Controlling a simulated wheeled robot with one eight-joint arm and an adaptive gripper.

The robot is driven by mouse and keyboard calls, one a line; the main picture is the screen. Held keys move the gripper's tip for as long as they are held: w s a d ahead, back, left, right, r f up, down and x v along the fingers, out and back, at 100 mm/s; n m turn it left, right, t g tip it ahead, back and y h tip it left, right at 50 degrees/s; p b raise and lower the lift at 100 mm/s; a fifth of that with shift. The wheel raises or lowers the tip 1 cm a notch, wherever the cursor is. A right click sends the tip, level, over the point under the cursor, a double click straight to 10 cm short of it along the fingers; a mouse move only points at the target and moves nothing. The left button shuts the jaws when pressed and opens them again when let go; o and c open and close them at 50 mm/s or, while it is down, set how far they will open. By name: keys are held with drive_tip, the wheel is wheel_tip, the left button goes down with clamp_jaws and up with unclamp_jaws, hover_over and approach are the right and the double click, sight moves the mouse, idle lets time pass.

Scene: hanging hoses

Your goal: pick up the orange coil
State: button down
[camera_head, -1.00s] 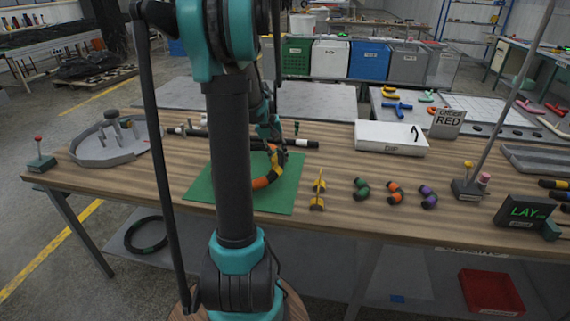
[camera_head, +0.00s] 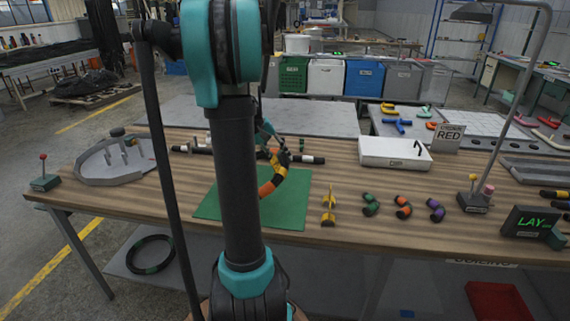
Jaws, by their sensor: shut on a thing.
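The orange coil (camera_head: 270,186), orange with black bands, is over the green mat (camera_head: 292,206). Only its right part shows; my arm hides the rest. My gripper (camera_head: 279,158) is at the coil's upper right end, shut on it. The coil looks tilted and lifted off the mat, though its lower edge is hidden behind my arm.
A black rod with white bands (camera_head: 308,159) lies behind the mat. To the right are a yellow stand (camera_head: 328,205), small green (camera_head: 371,204), orange (camera_head: 403,207) and purple (camera_head: 436,210) pieces, and a white DIP box (camera_head: 394,152). A grey tray (camera_head: 112,160) stands left.

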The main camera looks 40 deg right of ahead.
drive_tip(key=a+r, duration=0.1)
drive_tip(key=w+r+h, duration=0.1)
drive_tip(key=r, duration=0.1)
drive_tip(key=shift+a+g, duration=0.35)
drive_tip(key=shift+g, duration=0.05)
wheel_tip(320, 180, up, 10)
drive_tip(key=w+a+g+h, duration=0.1)
drive_tip(key=a+h, duration=0.1)
drive_tip(key=shift+w+a, duration=0.25)
drive_tip(key=shift+w, duration=0.05)
idle(0.7)
